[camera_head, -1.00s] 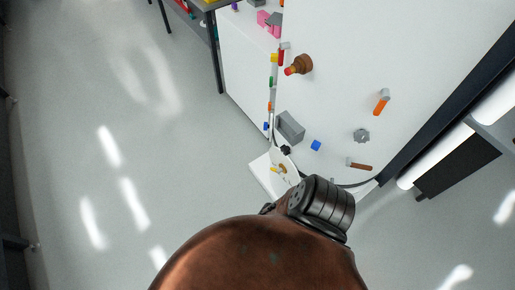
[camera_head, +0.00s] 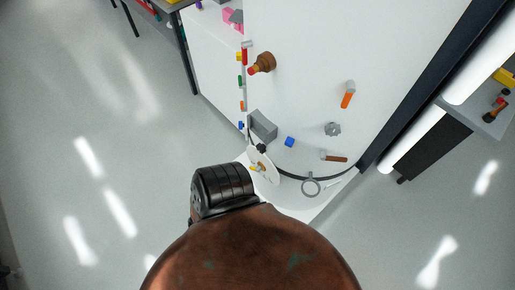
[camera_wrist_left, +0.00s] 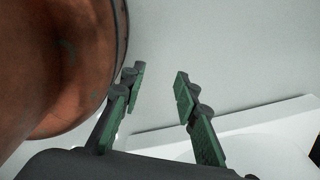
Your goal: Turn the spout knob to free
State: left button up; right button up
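A large copper-brown rounded body with green stains (camera_head: 250,255) fills the bottom of the head view. A black ribbed cylinder (camera_head: 222,188) stands at its upper edge; I cannot tell whether it is the spout knob. In the left wrist view a copper-brown curved body with a dark rim (camera_wrist_left: 60,65) fills the left side. My left gripper (camera_wrist_left: 159,74) is open beside it, with nothing visible between its green-padded fingers. My left gripper does not show in the head view. My right gripper is in neither view. No spout is clearly visible.
A tall white panel (camera_head: 380,50) carries a brown knob with a red tip (camera_head: 262,63), an orange handle (camera_head: 348,95), a grey toothed knob (camera_head: 332,129) and a blue block (camera_head: 289,141). A shelf with tools (camera_head: 490,118) is at right. The floor at left is clear.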

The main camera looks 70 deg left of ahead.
aim_at(261, 147)
jog(key=i, duration=1)
jog(key=u, duration=3.05)
